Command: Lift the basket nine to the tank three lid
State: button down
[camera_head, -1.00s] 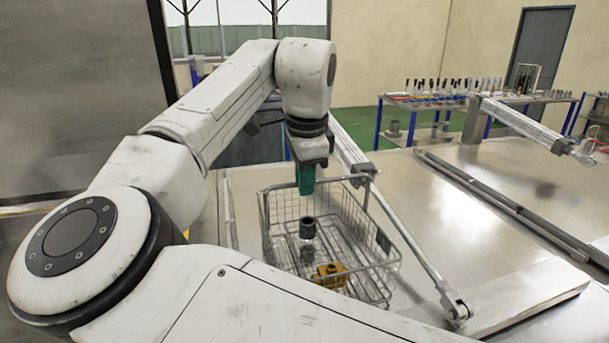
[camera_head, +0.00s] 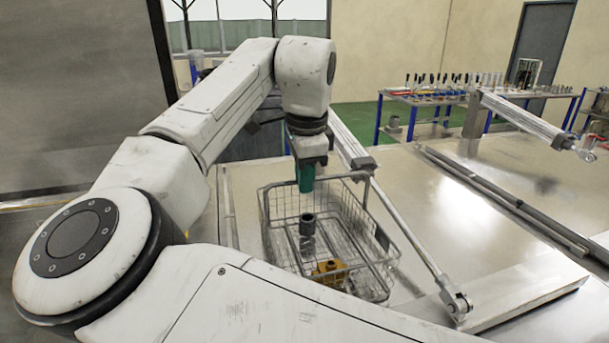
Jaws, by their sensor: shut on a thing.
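A wire basket (camera_head: 384,240) sits in the middle of the head view, over the near part of a metal lid surface (camera_head: 430,210). It holds a dark cylinder (camera_head: 307,225) and a yellow-brown part (camera_head: 329,271). My gripper (camera_head: 306,186) points down at the basket's far rim, with green fingers. It is shut on the basket's rim or handle; the exact grip is small and partly hidden. I cannot tell whether the basket's underside touches the surface. No numbers on basket or lid are readable.
A metal cylinder rod (camera_head: 400,225) runs close along the basket's right side to a joint near the front. Another rod (camera_head: 520,119) extends at the right. Long dark rails (camera_head: 500,200) lie on the right surface. A workbench with tools (camera_head: 470,95) stands behind.

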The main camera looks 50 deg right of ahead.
dwell(0.4)
jog(key=c, duration=1.1)
grip_release()
jog(key=shift+f, duration=0.25)
jog(key=p+v, duration=0.4)
jog(key=v, duration=0.3)
jog(key=w+d+p+v, duration=0.1)
jog(key=p+v, duration=0.2)
jog(key=v, duration=0.5)
jog(key=w+p+v, duration=0.1)
jog(key=p+v, duration=0.3)
jog(key=v, duration=0.3)
jog(key=shift+s+d+r+p, duration=0.15)
jog(key=shift+d+r+p, duration=0.15)
jog(key=shift+r, duration=0.35)
jog(key=shift+a, duration=0.1)
